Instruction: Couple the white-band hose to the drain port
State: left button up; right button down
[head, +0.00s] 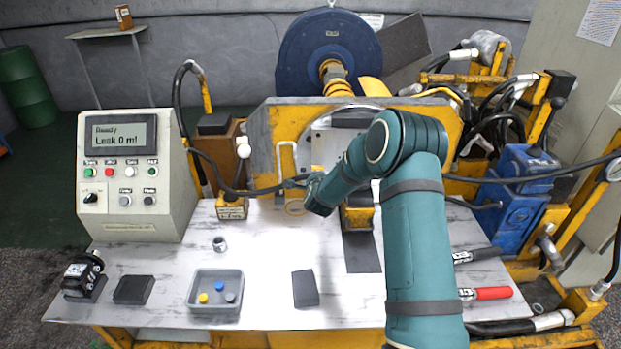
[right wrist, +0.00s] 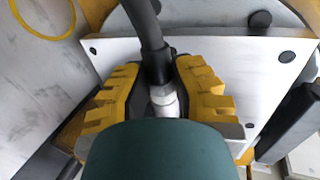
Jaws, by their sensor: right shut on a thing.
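My right gripper (head: 300,184) is in front of the yellow-framed test stand, partly hidden by its own teal arm in the head view. In the right wrist view the yellow-padded fingers (right wrist: 160,98) are shut around a black hose (right wrist: 148,30) at its pale, white-banded end fitting (right wrist: 163,97). A pale plate (right wrist: 220,65) with dark holes lies beyond the fingers. I cannot make out the drain port. My left gripper is not in view.
A control box (head: 138,170) reads "Ready". A grey tray (head: 216,304) holds several caps. A dark block (head: 305,288), a small metal fitting (head: 219,244) and a yellow ring (head: 294,208) lie on the table. Hose ends with red (head: 490,293) and black grips lie right. The front left table has bare areas.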

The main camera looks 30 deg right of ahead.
jog(key=shift+s+d, duration=0.4)
jog(key=shift+d, duration=0.2)
jog(key=shift+s+d, duration=0.55)
jog(key=shift+d, duration=0.35)
dwell(1.0)
jog(key=c, duration=0.7)
grip_release()
jog(key=v, duration=0.7)
jog(key=shift+s, duration=0.1)
jog(key=v, duration=1.2)
